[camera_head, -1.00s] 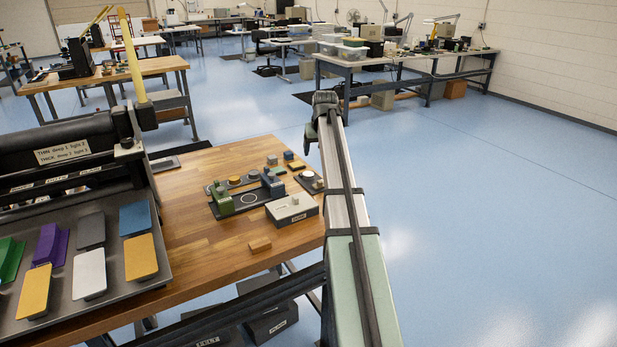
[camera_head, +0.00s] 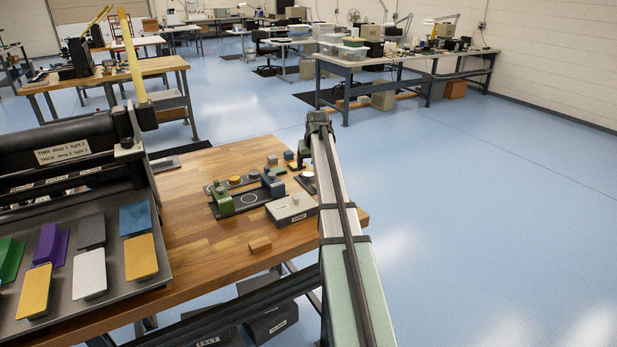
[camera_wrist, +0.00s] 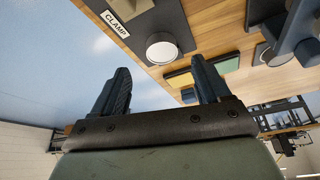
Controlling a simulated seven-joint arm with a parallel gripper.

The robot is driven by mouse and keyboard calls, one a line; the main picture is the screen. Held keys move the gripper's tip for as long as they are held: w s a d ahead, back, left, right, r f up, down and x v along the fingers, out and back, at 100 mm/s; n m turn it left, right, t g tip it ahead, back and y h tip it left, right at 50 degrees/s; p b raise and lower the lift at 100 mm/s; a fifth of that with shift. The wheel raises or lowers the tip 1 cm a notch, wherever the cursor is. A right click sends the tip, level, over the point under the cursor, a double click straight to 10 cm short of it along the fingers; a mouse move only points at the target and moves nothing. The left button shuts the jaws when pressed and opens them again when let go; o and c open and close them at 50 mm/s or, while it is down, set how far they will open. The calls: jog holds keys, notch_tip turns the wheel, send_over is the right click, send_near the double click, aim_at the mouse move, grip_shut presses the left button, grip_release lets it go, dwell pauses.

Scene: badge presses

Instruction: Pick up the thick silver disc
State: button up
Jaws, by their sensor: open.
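The silver disc (camera_wrist: 162,50) shows in the wrist view as a pale round top with a grey side, on a dark pad (camera_wrist: 176,18) near the table edge. In the head view it is a small pale spot (camera_head: 308,175), partly hidden by my arm. My gripper (camera_wrist: 160,68) is open and empty, its two dark blue fingers apart. The disc appears between and beyond the fingertips; I see no contact. In the head view my gripper (camera_head: 303,155) hangs near the table's right edge, close to the disc's pad.
Yellow (camera_wrist: 180,78) and green (camera_wrist: 228,65) pieces and a blue-grey press part (camera_wrist: 292,32) are also near. A green and blue press (camera_head: 246,194) and a wooden block (camera_head: 260,244) stand on the table. Floor is open at the right.

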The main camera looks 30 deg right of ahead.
aim_at(309, 174)
jog(key=shift+a+x, duration=0.15)
jog(key=shift+x, duration=1.05)
jog(key=shift+a+x, duration=0.15)
jog(key=shift+x, duration=1)
jog(key=shift+s+f, duration=0.1)
jog(key=shift+s, duration=0.05)
jog(key=shift+c, duration=0.2)
jog(key=shift+d, duration=0.1)
jog(key=c, duration=1.1)
